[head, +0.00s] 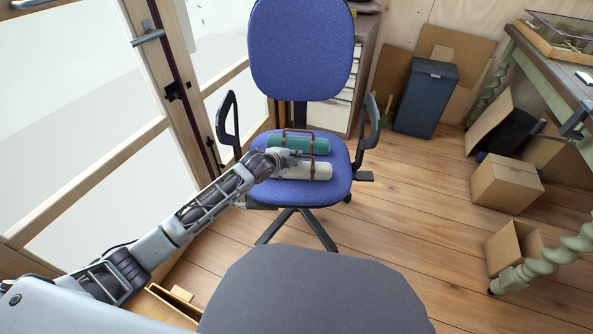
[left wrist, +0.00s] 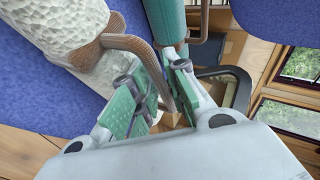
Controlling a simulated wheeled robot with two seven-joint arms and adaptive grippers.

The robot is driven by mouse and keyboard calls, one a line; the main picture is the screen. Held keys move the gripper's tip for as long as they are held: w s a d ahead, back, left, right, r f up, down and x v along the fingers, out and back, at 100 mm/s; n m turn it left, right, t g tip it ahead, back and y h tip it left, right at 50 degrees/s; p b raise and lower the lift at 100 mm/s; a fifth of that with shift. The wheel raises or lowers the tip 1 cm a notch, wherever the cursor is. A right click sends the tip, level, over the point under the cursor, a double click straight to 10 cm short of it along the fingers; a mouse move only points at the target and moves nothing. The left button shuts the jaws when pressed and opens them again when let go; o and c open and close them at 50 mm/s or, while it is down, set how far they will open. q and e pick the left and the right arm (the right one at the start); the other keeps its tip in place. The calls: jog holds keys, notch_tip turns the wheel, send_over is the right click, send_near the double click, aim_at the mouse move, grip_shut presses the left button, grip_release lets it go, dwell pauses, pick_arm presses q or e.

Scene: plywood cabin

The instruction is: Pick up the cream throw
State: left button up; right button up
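The cream throw (head: 303,171) is a rolled, textured bundle with brown straps and a carry handle, lying on the front of the blue chair seat. It fills the upper left of the left wrist view (left wrist: 55,28). My left gripper (head: 292,157) is at the rolls, over the throw's back edge. In the left wrist view its two green-padded fingers (left wrist: 162,85) stand on either side of the brown handle (left wrist: 146,55), with little gap. Whether they press on it is unclear. The throw rests on the seat. My right gripper is in neither view.
A teal roll (head: 306,144) with a similar handle lies just behind the throw. The chair (head: 303,55) has black armrests on both sides. A glazed door (head: 150,75) stands left; a blue bin (head: 426,98) and cardboard boxes (head: 507,183) are at right. Floor between chair and boxes is clear.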

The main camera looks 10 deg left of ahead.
pick_arm(q)
grip_shut()
jog(key=shift+r, duration=0.2)
dwell(0.4)
jog(key=shift+r+p, duration=0.5)
jog(key=shift+r, duration=0.4)
notch_tip(320, 180, up, 6)
jog(key=p, duration=0.2)
jog(key=shift+f+p, duration=0.1)
jog(key=shift+p, duration=0.2)
jog(key=shift+r+p, duration=0.45)
jog(key=shift+r, duration=0.65)
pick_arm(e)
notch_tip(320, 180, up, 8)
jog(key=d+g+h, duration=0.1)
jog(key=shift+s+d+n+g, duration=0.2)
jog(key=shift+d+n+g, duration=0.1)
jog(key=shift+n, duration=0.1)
